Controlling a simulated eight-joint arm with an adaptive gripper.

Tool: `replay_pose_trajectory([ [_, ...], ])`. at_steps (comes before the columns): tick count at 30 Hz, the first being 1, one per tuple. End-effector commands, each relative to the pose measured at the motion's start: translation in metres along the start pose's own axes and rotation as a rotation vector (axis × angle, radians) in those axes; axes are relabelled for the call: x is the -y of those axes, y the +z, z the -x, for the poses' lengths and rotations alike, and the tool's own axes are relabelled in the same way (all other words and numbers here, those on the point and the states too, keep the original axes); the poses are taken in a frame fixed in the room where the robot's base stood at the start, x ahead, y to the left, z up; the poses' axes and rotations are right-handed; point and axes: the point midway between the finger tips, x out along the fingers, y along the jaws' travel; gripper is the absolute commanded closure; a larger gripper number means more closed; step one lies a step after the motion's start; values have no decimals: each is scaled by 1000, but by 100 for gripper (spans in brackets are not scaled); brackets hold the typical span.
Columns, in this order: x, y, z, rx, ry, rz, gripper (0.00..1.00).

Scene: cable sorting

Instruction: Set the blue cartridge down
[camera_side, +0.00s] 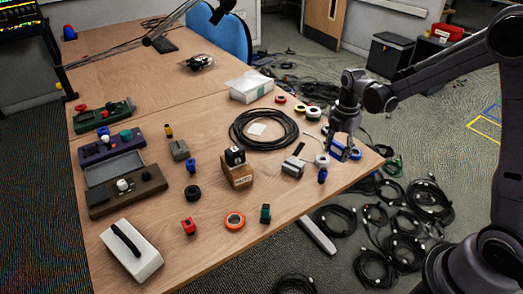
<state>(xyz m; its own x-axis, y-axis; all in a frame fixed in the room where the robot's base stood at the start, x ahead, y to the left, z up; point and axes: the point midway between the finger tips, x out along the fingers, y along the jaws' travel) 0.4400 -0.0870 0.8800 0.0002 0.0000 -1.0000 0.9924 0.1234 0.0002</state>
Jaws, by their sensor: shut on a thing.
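My gripper (345,146) points down over the right edge of the wooden table (270,205). It is shut on the blue cartridge (337,150). Blue shows on both sides of the fingers, which hide part of the cartridge. I cannot tell whether the cartridge touches the table top or hangs just above it.
A white roll (322,160), a small blue piece (322,176) and a grey block (293,167) stand left of my gripper. A black cable coil (263,130) lies farther left. Loose cables (400,225) cover the floor beyond the edge.

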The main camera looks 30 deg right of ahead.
Motion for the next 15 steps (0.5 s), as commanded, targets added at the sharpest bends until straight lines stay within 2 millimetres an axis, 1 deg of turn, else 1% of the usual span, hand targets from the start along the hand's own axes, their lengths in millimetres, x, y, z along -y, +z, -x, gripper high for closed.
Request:
replay_pose_trajectory([
  [1,12,22,0,0,0,-26,78],
  [3,28,47,1,0,0,-45,78],
  [6,51,79,1,0,0,-72,78],
  [10,78,110,2,0,0,-99,78],
  [12,90,121,2,0,0,-109,78],
  [15,102,132,2,-1,0,-119,78],
])
